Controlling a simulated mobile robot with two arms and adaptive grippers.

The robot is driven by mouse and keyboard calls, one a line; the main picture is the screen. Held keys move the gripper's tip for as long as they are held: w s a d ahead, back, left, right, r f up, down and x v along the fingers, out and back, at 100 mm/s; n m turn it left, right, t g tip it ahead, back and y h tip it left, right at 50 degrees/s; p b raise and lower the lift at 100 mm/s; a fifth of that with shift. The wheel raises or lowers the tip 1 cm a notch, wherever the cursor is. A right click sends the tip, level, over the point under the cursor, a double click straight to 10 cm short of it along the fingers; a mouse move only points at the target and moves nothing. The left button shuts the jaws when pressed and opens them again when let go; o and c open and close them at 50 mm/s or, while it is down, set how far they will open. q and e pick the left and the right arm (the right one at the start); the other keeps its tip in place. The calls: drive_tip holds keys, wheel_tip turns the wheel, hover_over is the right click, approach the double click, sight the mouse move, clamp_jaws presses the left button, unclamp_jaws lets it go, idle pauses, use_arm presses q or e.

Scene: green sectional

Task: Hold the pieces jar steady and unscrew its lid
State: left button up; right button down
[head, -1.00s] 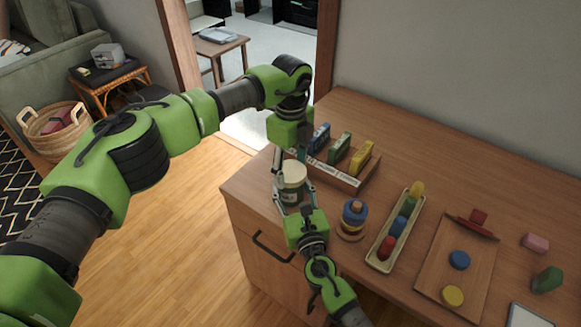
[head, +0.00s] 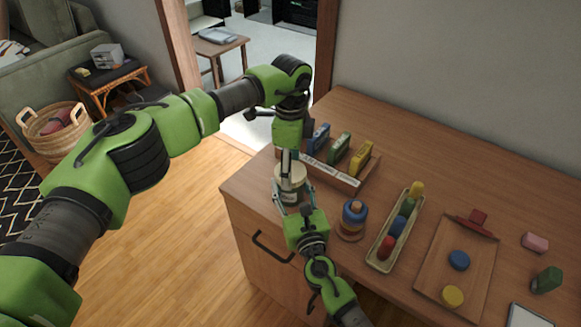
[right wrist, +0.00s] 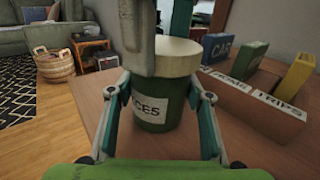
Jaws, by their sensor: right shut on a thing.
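The pieces jar (right wrist: 158,112) is dark green with a cream lid (right wrist: 178,56) and a white label ending in "CES". It stands upright on the desk near its left corner, lid on. My right gripper (head: 292,208) is shut on the jar's body; its fingers lie on both sides in the right wrist view (right wrist: 158,108). My left gripper (head: 289,165) points down over the lid. In the right wrist view, one finger hangs in front of the lid and another shows behind it. Whether they press on the lid is unclear.
A wooden rack (head: 332,174) with blue, green and yellow boxes stands close behind the jar. A ring stacker (head: 354,214), a tray (head: 379,261) of coloured pieces and a board (head: 478,262) are to the right. The desk's left edge is close by.

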use_arm(q)
drive_tip(key=shift+r, duration=0.15)
drive_tip(key=shift+r, duration=1)
drive_tip(key=shift+r, duration=2)
use_arm(e)
drive_tip(key=c, duration=1)
unclamp_jaws()
